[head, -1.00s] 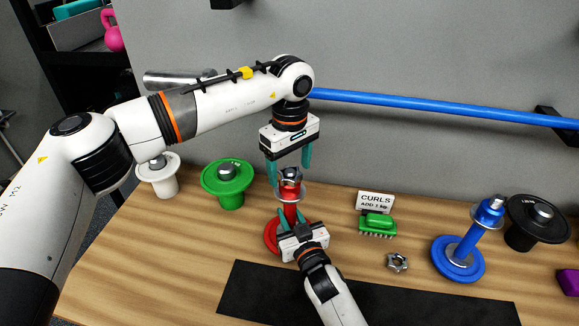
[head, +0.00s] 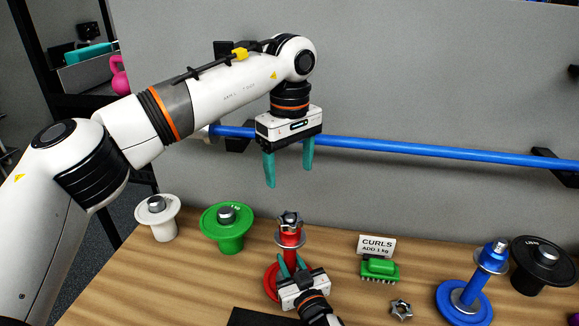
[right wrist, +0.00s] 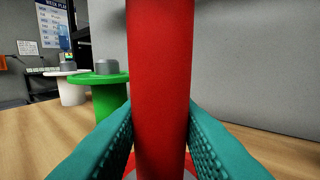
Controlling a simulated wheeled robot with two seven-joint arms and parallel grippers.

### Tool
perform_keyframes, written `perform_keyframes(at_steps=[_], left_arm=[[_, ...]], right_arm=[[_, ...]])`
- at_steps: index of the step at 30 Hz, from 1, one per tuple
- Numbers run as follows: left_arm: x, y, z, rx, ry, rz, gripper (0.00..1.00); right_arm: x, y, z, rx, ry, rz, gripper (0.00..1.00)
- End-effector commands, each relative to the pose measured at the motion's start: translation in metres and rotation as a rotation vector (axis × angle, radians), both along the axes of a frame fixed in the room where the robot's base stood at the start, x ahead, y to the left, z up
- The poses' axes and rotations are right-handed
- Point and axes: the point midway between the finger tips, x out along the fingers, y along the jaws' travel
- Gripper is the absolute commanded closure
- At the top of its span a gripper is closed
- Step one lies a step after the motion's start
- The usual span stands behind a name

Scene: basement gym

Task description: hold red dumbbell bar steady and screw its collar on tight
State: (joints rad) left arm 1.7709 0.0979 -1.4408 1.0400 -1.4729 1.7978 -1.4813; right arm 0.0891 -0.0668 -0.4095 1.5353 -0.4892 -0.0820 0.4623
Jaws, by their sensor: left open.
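The red dumbbell bar (head: 290,237) stands upright on its red plate (head: 271,284). A steel star-shaped collar (head: 290,219) sits at its top end, with a silver ring just below it. How tight the collar is cannot be seen. My left gripper (head: 289,167) is open and empty, pointing down above the collar, clear of it. My right gripper (head: 290,266) is shut on the bar below the ring. In the right wrist view the red bar (right wrist: 160,85) runs upright between the teal fingers, which press on both sides.
A white weight (head: 157,217) and a green weight (head: 228,228) stand left. A CURLS sign (head: 376,246), green brush (head: 379,269) and loose star collar (head: 401,309) lie to the right. Beyond are a blue dumbbell (head: 480,275) and black weight (head: 541,262). A blue bar (head: 400,149) crosses the wall behind.

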Motion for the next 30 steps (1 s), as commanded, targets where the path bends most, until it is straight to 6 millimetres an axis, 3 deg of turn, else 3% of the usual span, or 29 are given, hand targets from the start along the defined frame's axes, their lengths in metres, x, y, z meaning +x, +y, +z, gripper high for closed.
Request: perform_keyframes(at_steps=[1,4,16,30], left_arm=[[0.000,0.000,0.000,0.000,0.000,0.000,0.27],[0.000,0.000,0.000,0.000,0.000,0.000,0.27],[0.000,0.000,-0.003,0.000,0.000,0.000,0.27],[0.000,0.000,-0.021,0.000,0.000,0.000,0.27]], right_arm=[[0.000,0.000,-0.001,-0.001,0.002,0.000,0.64],[0.000,0.000,-0.001,0.000,0.001,0.000,0.48],[-0.008,-0.003,-0.001,0.000,0.000,0.000,0.48],[-0.091,-0.036,-0.003,-0.001,0.002,0.001,0.48]])
